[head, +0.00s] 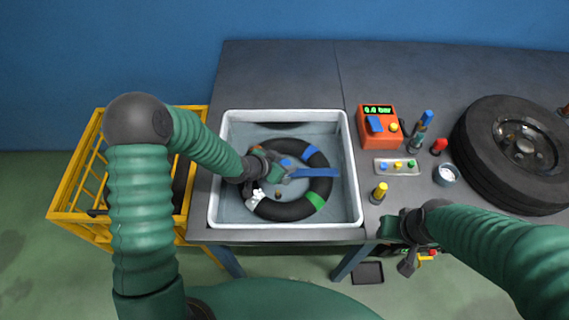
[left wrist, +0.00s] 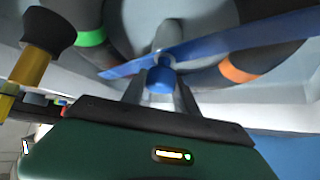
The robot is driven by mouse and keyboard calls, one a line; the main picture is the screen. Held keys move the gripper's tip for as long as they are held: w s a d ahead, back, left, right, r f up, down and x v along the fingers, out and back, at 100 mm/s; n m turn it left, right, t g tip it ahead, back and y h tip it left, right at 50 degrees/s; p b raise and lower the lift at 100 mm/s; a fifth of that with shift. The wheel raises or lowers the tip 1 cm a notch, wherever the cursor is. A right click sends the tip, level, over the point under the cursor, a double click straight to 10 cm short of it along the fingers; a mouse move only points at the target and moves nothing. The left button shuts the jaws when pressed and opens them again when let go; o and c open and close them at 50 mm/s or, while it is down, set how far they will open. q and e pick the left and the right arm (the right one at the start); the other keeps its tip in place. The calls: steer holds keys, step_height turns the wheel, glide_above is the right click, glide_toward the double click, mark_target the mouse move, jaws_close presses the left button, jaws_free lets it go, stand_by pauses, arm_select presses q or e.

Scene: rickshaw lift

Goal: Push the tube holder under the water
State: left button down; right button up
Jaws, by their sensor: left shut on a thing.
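The tube holder is a blue bar (head: 315,173) lying across a black inner tube (head: 322,190) inside the white basin (head: 214,185). The tube has blue, green and orange bands. My left gripper (head: 284,170) is over the middle of the tube, shut on the tube holder. The left wrist view shows the fingers on either side of the holder's blue knob, with the long bar (left wrist: 235,40) running beyond. The gripper hides part of the holder and tube. I cannot tell how deep the tube sits in the water. My right gripper (head: 405,250) is beyond the table's front edge, its fingers unclear.
Right of the basin are a red gauge box (head: 368,125) reading 0.0 bar, a small tray (head: 397,167) with colored pieces, a yellow-topped tool (head: 379,192), a blue-capped bottle (head: 420,130), a white cup (head: 446,175) and a wheel (head: 505,165). A yellow crate (head: 75,180) stands left.

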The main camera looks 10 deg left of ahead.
arm_select(q)
steer(key=shift+s+f, duration=0.2)
steer(key=c, duration=1.3)
jaws_free()
steer(key=o, duration=0.4)
steer(key=shift+w, duration=0.2)
steer(key=shift+c, duration=0.2)
steer(key=shift+a+r, duration=0.1)
steer(key=shift+r, duration=0.05)
steer(key=shift+s+a+r, duration=0.1)
steer(key=shift+s+r, duration=0.1)
steer(key=shift+r, duration=0.05)
steer(key=p+v, duration=0.4)
steer(key=v, duration=1.2)
steer(key=shift+p, duration=0.35)
steer(key=shift+f, duration=0.15)
